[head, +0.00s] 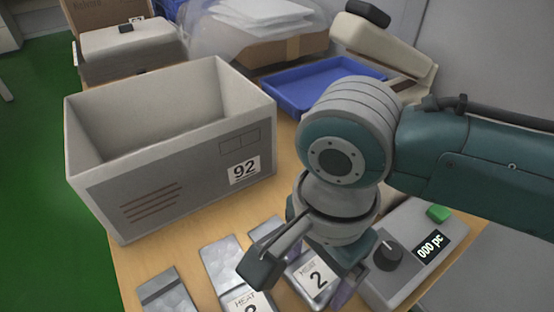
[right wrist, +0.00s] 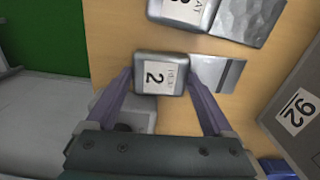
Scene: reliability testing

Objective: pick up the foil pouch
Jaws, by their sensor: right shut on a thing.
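A silver foil pouch (head: 318,280) with a white label reading "HEAT 2" is beneath my right gripper (head: 322,262) in the head view. In the right wrist view the same pouch (right wrist: 160,78) sits between the two purple fingers, which touch its sides. My right gripper (right wrist: 161,88) is shut on it. The wrist hides part of the pouch in the head view. I cannot tell whether it is clear of the table. Other foil pouches lie to its left, one near (head: 212,268) and one farther left (head: 168,291). My left gripper is not in view.
A grey box (head: 160,195) marked 92 stands open behind the pouches. A scale-like device (head: 405,275) with a black knob and display is close on the right. A blue tray (head: 285,100) lies behind. Bare wooden table (head: 185,245) shows between box and pouches.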

